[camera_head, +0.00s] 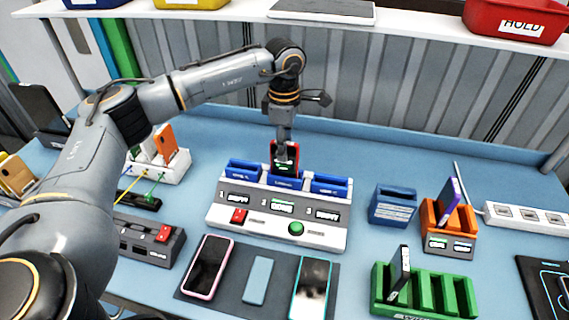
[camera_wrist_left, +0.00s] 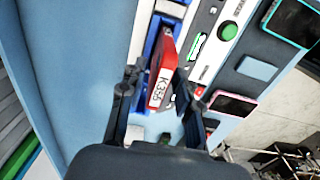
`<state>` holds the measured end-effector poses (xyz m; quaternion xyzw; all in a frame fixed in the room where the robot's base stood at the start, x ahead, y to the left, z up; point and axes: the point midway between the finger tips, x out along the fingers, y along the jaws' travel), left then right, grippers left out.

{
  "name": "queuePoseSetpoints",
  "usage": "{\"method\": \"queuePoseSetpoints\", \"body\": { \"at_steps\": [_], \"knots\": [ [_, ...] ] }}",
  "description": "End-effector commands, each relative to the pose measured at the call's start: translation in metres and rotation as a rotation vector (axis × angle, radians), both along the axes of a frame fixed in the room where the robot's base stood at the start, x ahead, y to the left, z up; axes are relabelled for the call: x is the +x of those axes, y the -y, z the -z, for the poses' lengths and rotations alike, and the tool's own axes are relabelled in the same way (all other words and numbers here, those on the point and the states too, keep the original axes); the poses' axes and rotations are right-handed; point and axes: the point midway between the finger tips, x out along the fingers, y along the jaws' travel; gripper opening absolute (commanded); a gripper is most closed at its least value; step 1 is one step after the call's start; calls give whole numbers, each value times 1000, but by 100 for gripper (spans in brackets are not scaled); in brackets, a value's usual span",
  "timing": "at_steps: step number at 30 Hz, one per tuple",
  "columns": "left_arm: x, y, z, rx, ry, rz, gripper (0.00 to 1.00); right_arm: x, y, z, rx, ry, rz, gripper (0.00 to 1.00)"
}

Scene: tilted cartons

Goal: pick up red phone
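The red phone (camera_head: 293,157) stands upright in the middle blue cradle (camera_head: 285,182) of a white three-slot station (camera_head: 262,227). My left gripper (camera_head: 283,150) reaches down from above at the phone's top and hides part of it. In the left wrist view the red phone (camera_wrist_left: 161,78), labelled K355, lies between the two fingers of my left gripper (camera_wrist_left: 157,76). The fingers are apart, with a gap on the left side of the phone; contact on the right side is unclear. My right gripper is not in view.
Phones lie on a dark mat (camera_head: 230,296) in front of the station. A green rack (camera_head: 425,293), an orange stand (camera_head: 448,222) and a blue box (camera_head: 393,206) are at right. A shelf with a red HOLD bin (camera_head: 517,18) runs above the back.

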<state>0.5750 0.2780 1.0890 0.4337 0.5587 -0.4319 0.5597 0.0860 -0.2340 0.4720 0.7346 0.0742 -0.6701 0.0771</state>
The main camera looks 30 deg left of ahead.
Motion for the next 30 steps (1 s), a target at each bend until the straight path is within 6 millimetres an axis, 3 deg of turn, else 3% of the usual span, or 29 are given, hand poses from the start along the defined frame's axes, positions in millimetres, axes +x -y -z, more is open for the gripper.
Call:
{"method": "queuePoseSetpoints", "body": {
  "at_steps": [1,3,4,17,23,30],
  "knots": [
    [0,0,0,0,0,0,16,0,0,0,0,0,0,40],
    [0,0,0,0,0,0,2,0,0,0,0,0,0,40],
    [0,0,0,0,0,0,0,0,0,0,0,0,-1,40],
    [0,0,-6,-1,1,0,0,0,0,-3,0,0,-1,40],
    [1,0,-29,-1,2,0,0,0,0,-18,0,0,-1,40],
    [1,1,-77,-2,4,1,0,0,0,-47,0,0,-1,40]
  ]
}}
